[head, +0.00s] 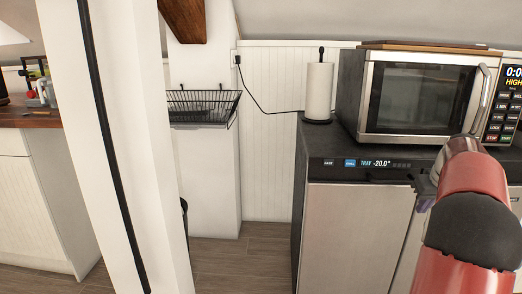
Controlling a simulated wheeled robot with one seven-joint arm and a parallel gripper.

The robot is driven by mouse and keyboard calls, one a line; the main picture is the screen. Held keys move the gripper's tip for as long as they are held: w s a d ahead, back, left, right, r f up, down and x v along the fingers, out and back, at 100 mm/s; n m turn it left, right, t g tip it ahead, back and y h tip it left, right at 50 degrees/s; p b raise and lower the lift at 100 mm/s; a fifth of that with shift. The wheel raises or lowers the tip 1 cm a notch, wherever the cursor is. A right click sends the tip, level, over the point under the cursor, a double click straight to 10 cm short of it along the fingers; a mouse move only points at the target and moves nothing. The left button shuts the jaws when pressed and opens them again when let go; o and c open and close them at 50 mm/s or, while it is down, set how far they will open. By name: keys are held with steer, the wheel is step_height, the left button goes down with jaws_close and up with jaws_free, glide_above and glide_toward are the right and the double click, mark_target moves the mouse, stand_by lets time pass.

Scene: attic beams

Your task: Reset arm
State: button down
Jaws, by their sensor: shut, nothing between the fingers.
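My arm (465,225), red and dark grey, rises from the bottom right corner of the head view. My gripper (420,187), small and dark, is at the arm's far end. It is shut and empty, in front of the upper front of a steel-doored appliance (345,230). I cannot tell whether it touches the appliance. Part of the gripper is hidden by the arm.
A microwave (415,98) and a paper towel roll (318,92) stand on the dark appliance top. A wire basket (203,106) hangs on the wall. A white beam (120,130) stands at left, before a wooden counter (45,118). Bare floor (235,265) shows between beam and appliance.

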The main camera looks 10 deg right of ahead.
steer(key=s+a+r, duration=0.2)
steer(key=s+a, duration=0.1)
steer(key=a, duration=0.5)
steer(key=s+a+r, duration=0.1)
steer(key=s+a, duration=0.2)
steer(key=a, duration=0.5)
steer(key=s+a+r, duration=0.2)
steer(key=s+a, duration=0.1)
steer(key=a, duration=0.5)
steer(key=s+a+f+n, duration=0.1)
steer(key=s+a+f, duration=0.3)
steer(key=s+a, duration=0.3)
steer(key=s+a+f+n+t, duration=0.1)
steer(key=s+a+f, duration=0.3)
steer(key=s+a, duration=0.3)
steer(key=shift+s+y, duration=0.3)
steer(key=shift+s, duration=0.95)
